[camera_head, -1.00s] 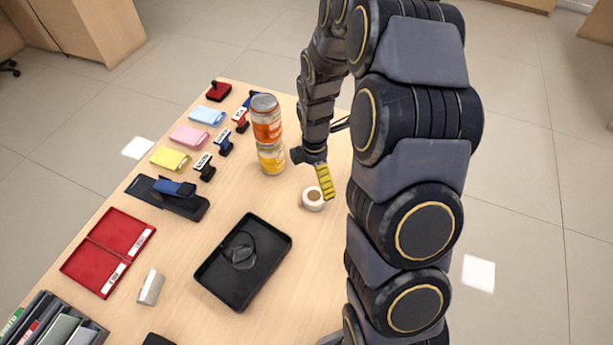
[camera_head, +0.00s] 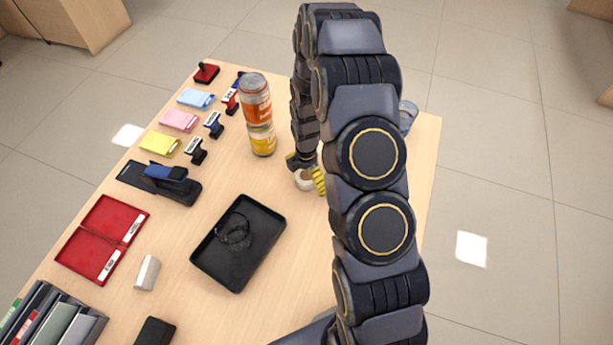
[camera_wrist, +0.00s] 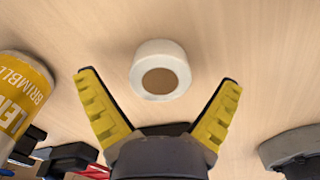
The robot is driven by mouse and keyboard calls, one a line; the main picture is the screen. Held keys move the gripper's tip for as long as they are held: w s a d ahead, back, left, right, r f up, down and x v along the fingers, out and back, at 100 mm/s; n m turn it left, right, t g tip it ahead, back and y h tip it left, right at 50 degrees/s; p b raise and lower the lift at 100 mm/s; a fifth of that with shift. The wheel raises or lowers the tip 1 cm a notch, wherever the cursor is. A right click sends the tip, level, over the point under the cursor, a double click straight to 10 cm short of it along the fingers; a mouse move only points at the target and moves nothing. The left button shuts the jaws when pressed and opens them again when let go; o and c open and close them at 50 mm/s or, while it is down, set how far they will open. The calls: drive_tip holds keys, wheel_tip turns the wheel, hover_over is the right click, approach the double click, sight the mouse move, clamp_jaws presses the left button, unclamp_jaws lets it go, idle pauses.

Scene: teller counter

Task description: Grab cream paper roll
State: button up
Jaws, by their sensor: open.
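The cream paper roll (camera_wrist: 160,68) stands on the wooden table, its round hole showing, in the wrist view. My gripper (camera_wrist: 159,95) is open, with its yellow fingers spread left and right of the roll's line. The roll sits just ahead of the fingertips, with nothing between the fingers touching it. In the head view the roll (camera_head: 304,180) is partly hidden by my gripper (camera_head: 306,170), which is right at it.
An orange can stacked on a yellow can (camera_head: 262,140) stands left of my gripper; the yellow one also shows in the wrist view (camera_wrist: 22,95). A black tray (camera_head: 203,262) lies nearer. A grey round object (camera_wrist: 295,150) is at the right. Bare table surrounds the roll.

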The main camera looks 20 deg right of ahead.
drive_tip(key=c, duration=1.2)
drive_tip(key=shift+r, duration=0.1)
